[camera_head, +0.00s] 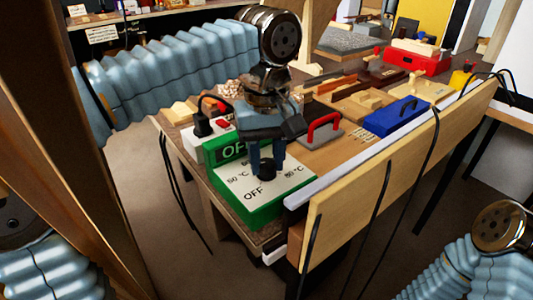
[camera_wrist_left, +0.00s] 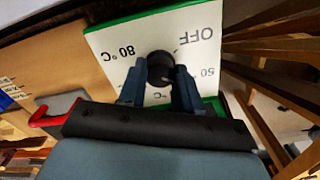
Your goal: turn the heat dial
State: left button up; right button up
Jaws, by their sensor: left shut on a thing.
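The heat dial (camera_head: 266,170) is a black round knob on the white sloping face of a green control box (camera_head: 285,207). The face has OFF, 50 °C and 80 °C printed around the knob, and a dark display (camera_head: 232,151) behind it reads OFF, partly hidden by my gripper. My left gripper (camera_head: 267,163) reaches down from above with its blue fingers on both sides of the knob, shut on it. In the left wrist view the dial (camera_wrist_left: 160,69) sits between the fingertips. I cannot make out which way its pointer faces. My right gripper is out of view.
A red-handled tool (camera_head: 324,130) lies just right of my left gripper. A blue case (camera_head: 396,117) and a red box (camera_head: 415,60) stand farther along the bench. A wooden board (camera_head: 345,215) with hanging black cables runs along the bench's near right edge.

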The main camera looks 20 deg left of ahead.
pick_arm(q)
jog(key=shift+r+m+p, duration=0.25)
jog(key=shift+m+p, duration=0.6)
jog(key=shift+m, duration=0.25)
jog(key=m+p, duration=0.2)
jog(key=m, duration=0.1)
jog(key=shift+m, duration=0.3)
jog(key=shift+f+m+p, duration=0.1)
jog(key=shift+m+p, duration=0.4)
jog(key=shift+m, duration=0.7)
jog(key=shift+f+m, duration=0.1)
jog(key=shift+m, duration=1.1)
jog(key=o, duration=1)
jog(key=shift+o, duration=0.2)
